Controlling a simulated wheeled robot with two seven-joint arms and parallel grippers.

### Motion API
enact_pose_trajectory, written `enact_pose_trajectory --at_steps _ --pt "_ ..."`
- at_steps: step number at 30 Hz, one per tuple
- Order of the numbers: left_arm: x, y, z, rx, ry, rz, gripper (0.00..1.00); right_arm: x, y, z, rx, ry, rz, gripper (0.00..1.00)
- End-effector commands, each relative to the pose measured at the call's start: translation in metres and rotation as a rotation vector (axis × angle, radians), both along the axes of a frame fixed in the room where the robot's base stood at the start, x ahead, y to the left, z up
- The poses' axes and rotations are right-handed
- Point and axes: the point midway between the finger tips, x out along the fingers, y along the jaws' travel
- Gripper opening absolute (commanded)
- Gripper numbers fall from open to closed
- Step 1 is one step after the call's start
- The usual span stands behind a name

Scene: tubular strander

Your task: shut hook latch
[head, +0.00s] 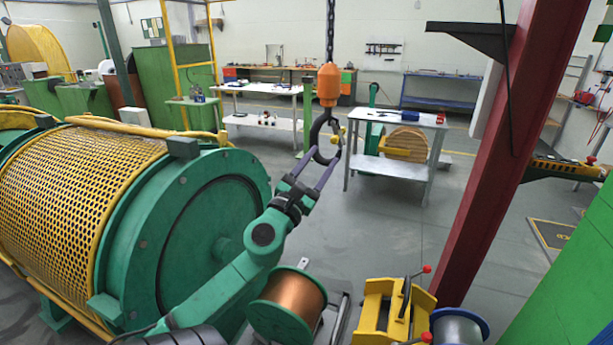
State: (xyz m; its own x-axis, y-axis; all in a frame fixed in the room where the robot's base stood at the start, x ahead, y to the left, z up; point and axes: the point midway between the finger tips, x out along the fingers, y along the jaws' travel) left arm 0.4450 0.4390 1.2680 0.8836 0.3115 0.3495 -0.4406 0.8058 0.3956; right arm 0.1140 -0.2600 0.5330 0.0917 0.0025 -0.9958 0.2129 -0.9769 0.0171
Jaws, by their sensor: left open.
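A dark crane hook (316,134) hangs from an orange hook block (328,86) on a chain in the upper middle of the head view. A small yellow latch piece (337,132) shows at the right side of the hook's mouth; its exact angle is too small to tell. My left gripper (327,158) reaches up from below. Its two fingers are spread apart around the lower bend of the hook, one on the left and one on the right. I cannot tell whether either finger touches the hook. My right gripper is not in view.
A green strander drum with a yellow mesh guard (85,170) fills the left. A copper wire spool (290,300) and a yellow stand (392,308) are below. A dark red column (500,160) stands at right. A metal table (392,165) is behind the hook.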

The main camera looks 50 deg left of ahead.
Motion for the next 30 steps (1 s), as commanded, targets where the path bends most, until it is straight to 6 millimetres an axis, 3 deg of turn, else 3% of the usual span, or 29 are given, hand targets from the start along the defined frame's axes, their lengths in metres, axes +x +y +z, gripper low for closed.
enact_pose_trajectory --at_steps 3,10,30 --pt "-0.027 -0.009 -0.018 -0.001 0.002 0.002 0.52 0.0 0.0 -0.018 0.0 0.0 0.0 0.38" --pt "-0.061 -0.021 -0.028 0.001 0.002 0.002 0.52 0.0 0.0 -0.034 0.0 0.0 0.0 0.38" --pt "-0.064 -0.023 -0.027 -0.003 0.002 0.0 0.52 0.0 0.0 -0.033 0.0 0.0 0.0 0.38"
